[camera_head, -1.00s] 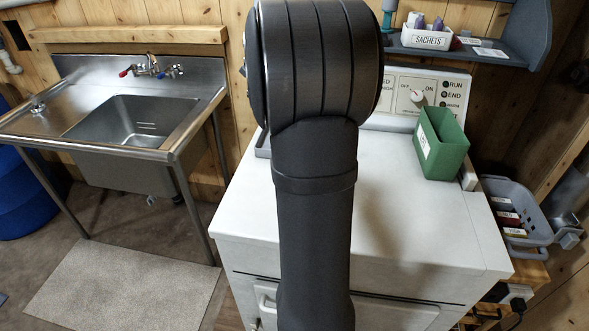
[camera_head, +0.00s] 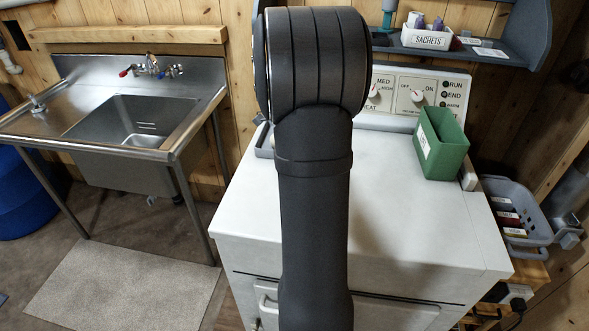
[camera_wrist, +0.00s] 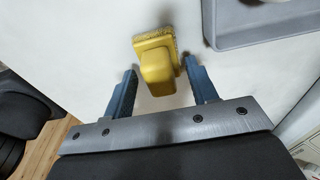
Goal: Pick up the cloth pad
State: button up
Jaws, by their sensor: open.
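In the wrist view, a yellow pad (camera_wrist: 155,42) with a rough, fuzzy edge and a smooth raised yellow handle lies on the white machine top; I take it to be the cloth pad. My gripper (camera_wrist: 160,69) is open, its two blue-grey fingers on either side of the handle. There is a gap on each side, the right one narrower. I cannot tell the fingers' height over the surface. In the head view, my dark arm hides the gripper and the pad.
A grey tray (camera_wrist: 262,40) lies right of the pad in the wrist view. On the white machine top (camera_head: 400,220), a green bin (camera_head: 441,145) stands at back right, by the control panel (camera_head: 395,95). A grey basket (camera_head: 520,215) is beyond the right edge. The front right top is clear.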

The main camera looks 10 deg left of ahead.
jog(key=c, duration=1.1)
jog(key=shift+c, duration=0.2)
jog(key=shift+r, duration=0.55)
notch_tip(320, 180, up, 3)
jog(key=shift+f, duration=0.15)
jog(key=s+d+r, duration=0.3)
jog(key=d+r, duration=0.4)
jog(key=d, duration=0.4)
jog(key=shift+s, duration=0.3)
